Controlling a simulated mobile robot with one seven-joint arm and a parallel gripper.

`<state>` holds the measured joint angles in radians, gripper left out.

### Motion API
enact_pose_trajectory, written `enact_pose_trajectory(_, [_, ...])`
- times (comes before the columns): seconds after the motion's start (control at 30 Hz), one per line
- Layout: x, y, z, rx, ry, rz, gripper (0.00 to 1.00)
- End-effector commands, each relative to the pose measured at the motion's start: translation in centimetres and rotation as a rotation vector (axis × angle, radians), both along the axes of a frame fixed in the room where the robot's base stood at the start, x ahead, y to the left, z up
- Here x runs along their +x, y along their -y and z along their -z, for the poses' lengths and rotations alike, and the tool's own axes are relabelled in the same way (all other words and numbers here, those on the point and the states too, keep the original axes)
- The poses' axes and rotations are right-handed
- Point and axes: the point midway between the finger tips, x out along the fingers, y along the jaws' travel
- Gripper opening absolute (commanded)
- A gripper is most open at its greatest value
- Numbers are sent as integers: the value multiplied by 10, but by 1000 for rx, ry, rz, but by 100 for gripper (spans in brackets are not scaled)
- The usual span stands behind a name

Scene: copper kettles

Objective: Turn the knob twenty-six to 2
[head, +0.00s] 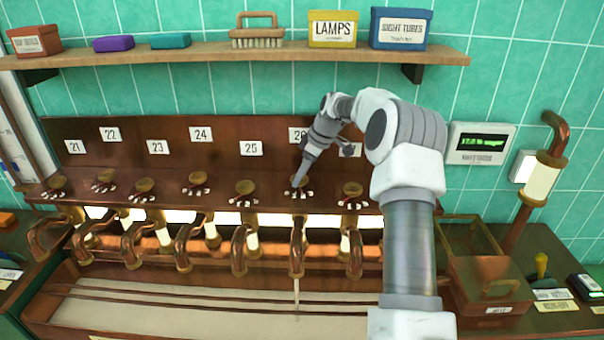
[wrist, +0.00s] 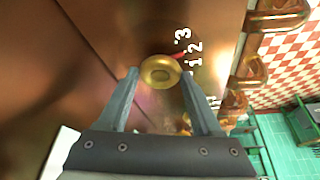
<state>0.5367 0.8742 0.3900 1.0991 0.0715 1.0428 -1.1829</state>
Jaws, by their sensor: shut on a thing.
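Knob twenty-six (head: 301,181) is a round brass knob on the sloping copper panel, below the plate reading 26 (head: 294,134), which my arm partly covers. In the wrist view the knob (wrist: 161,68) sits between the two fingertips of my gripper (wrist: 158,75), which is shut on it. My gripper (head: 298,180) reaches down to the knob from above in the head view. White figures 1, 2 and 3 (wrist: 192,47) stand beside the knob, with a small red mark near them. A pale stream (head: 296,292) falls below the knob's spout.
Similar knobs, such as the one under plate 25 (head: 244,188), stand close to the left. Another knob (head: 351,190) is just right, beside my arm. A shelf (head: 230,53) with boxes and a brush hangs above. A long trough (head: 180,318) lies below the copper spouts.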

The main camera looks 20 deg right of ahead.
Motion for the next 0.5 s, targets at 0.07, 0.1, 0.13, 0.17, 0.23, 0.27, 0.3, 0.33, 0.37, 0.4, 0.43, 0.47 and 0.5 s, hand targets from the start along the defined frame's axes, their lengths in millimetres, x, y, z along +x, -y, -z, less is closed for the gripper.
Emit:
enact_pose_trajectory(0.07, [0, 1, 0, -2, -1, 0, 75])
enact_pose_trajectory(0.1, [0, 1, 0, -2, -1, 0, 82])
enact_pose_trajectory(0.13, [0, 1, 0, -1, 0, 0, 88])
enact_pose_trajectory(0.17, [0, 1, 0, -1, 0, 0, 93])
enact_pose_trajectory(0.23, [0, 0, 0, -1, 0, 0, 96])
enact_pose_trajectory(0.27, [0, 0, 0, -1, 0, 0, 96])
enact_pose_trajectory(0.3, [0, 0, 0, -1, 0, 0, 96])
enact_pose_trajectory(0.33, [0, 0, 0, -1, 0, 0, 96])
enact_pose_trajectory(0.37, [0, 0, 0, -1, 0, 0, 96])
enact_pose_trajectory(0.4, [0, 0, 0, -1, 0, 0, 96])
enact_pose_trajectory(0.43, [0, 0, 0, -1, 0, 0, 96])
enact_pose_trajectory(0.47, [0, 0, -1, -1, 0, 0, 96])
enact_pose_trajectory(0.5, [-1, 1, -2, 0, 0, 1, 96])
